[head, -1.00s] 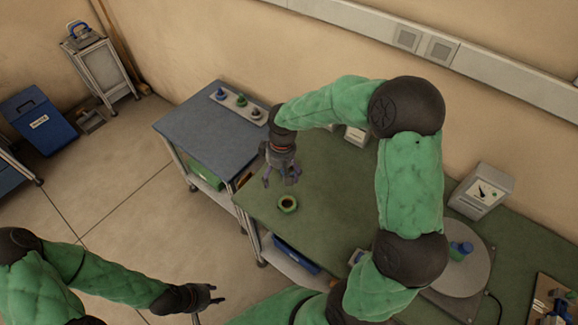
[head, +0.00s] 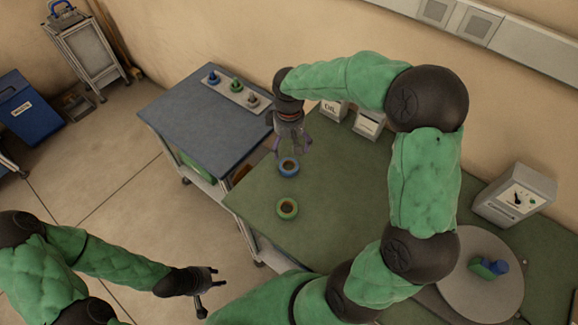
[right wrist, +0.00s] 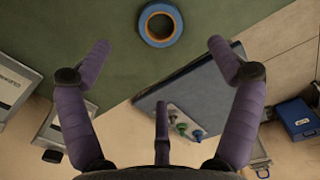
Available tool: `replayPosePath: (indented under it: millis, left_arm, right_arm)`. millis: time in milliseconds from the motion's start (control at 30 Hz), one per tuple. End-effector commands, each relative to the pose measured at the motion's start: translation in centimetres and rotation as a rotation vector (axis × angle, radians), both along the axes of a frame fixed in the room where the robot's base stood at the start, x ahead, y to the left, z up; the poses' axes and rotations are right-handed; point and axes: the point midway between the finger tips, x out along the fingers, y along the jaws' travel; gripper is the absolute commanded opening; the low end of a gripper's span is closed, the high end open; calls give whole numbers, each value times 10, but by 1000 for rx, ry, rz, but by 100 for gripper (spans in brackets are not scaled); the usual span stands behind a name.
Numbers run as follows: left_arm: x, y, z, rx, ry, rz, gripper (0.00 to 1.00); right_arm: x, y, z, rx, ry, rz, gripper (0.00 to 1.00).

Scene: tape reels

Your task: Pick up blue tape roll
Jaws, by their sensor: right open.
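The blue tape roll (head: 288,166) lies flat on the green table, close to the table's left edge. It also shows in the right wrist view (right wrist: 160,24) at the top centre, with a tan inner ring. My right gripper (head: 292,148) is just above and behind the roll, open and empty, its fingers spread in the right wrist view (right wrist: 158,60). It does not visibly touch the roll. My left gripper (head: 213,285) is at the lower left, away from the table, with its fingers apart and nothing between them.
A green tape roll (head: 287,208) lies in front of the blue one on the green table (head: 262,225). A blue-topped table (head: 200,125) with a peg board (head: 236,92) stands to the left. White boxes (head: 368,124) stand at the back. A turntable (head: 480,280) is at the right.

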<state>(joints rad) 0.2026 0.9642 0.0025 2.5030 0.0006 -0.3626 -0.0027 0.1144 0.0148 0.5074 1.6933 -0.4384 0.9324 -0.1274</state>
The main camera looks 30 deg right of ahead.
Motion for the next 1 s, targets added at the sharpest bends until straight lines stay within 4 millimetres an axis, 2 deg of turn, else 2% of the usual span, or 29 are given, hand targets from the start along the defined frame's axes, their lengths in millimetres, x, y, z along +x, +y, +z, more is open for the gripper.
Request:
replayPosePath:
  millis: [167,400,633,900,1000]
  left_arm:
    - [0,0,-5,0,0,0,40]
    - [0,0,-15,0,0,0,40]
    - [0,0,-19,0,0,0,40]
    - [0,0,-35,0,0,0,40]
    - [0,0,-37,0,0,0,40]
  right_arm:
    - [0,0,-16,0,2,-1,91]
    - [0,0,-51,0,2,0,91]
    - [1,1,-65,0,2,0,91]
    - [3,1,-102,0,3,-1,91]
    - [3,1,-109,1,1,0,91]
